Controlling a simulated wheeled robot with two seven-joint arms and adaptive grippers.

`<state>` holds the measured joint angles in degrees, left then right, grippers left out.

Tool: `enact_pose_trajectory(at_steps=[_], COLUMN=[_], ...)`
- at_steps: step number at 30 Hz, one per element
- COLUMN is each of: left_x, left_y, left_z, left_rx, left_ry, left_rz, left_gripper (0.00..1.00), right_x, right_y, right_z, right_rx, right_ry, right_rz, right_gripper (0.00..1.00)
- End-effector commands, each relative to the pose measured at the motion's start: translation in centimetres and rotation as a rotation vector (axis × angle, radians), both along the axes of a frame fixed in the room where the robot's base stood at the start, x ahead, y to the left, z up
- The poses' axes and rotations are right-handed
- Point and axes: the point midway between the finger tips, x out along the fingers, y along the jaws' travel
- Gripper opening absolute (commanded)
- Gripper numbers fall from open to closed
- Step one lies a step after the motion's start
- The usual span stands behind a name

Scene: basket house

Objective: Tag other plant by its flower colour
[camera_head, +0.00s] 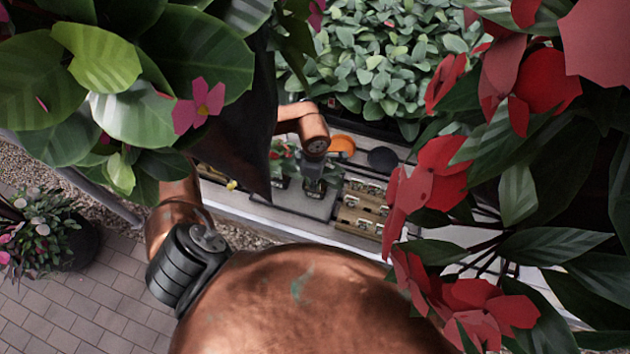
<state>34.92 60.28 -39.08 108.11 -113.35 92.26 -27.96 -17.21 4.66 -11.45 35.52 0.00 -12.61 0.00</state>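A small leafy plant (276,160) with a reddish bloom stands at the grey tray (308,208) on the bench, partly behind a large dark leaf. My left gripper (314,186) points down over the tray, just right of this plant. Its fingers are small and dark here, and I cannot tell whether they are open or hold anything. Green leaves show right beside it. A wooden rack (361,208) with several pale, tag-like pieces lies right of the tray. My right gripper is not in view.
Large foliage with pink flowers (198,106) hangs at upper left, and red-flowered foliage (436,175) fills the right, both hiding much of the bench. An orange disc (342,144) and a dark disc (382,158) lie behind the tray. A potted plant (45,232) stands on the paving.

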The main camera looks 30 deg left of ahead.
Motion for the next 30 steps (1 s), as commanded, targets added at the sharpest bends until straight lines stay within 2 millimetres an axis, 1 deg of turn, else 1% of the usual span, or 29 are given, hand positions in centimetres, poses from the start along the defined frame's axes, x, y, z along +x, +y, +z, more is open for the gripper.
enact_pose_trajectory(at_steps=[10,11,12,19,25,27,30], left_x=[0.02,0.02,0.02,0.02,0.01,0.02,0.07], left_y=[0.01,0.01,0.01,0.01,0.0,0.01,0.02], left_z=[0.12,0.12,0.12,0.11,0.1,0.15,0.68], left_rx=[0.0,0.0,0.0,0.0,0.0,0.0,0.001], left_ry=[-0.001,-0.001,-0.001,-0.001,-0.001,-0.001,-0.002], left_rz=[0.0,0.0,0.0,0.0,0.0,0.0,0.0], left_gripper=[0.0,0.06,0.08,0.24,0.25,0.25,0.25], right_x=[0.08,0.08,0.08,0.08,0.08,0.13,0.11], right_y=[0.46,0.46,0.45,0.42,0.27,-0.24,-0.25], right_z=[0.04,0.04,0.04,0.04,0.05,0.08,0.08], right_rx=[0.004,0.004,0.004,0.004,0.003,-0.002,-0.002], right_ry=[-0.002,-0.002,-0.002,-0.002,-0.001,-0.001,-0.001], right_rz=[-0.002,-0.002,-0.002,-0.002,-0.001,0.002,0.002], right_gripper=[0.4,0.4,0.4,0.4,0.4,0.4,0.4])
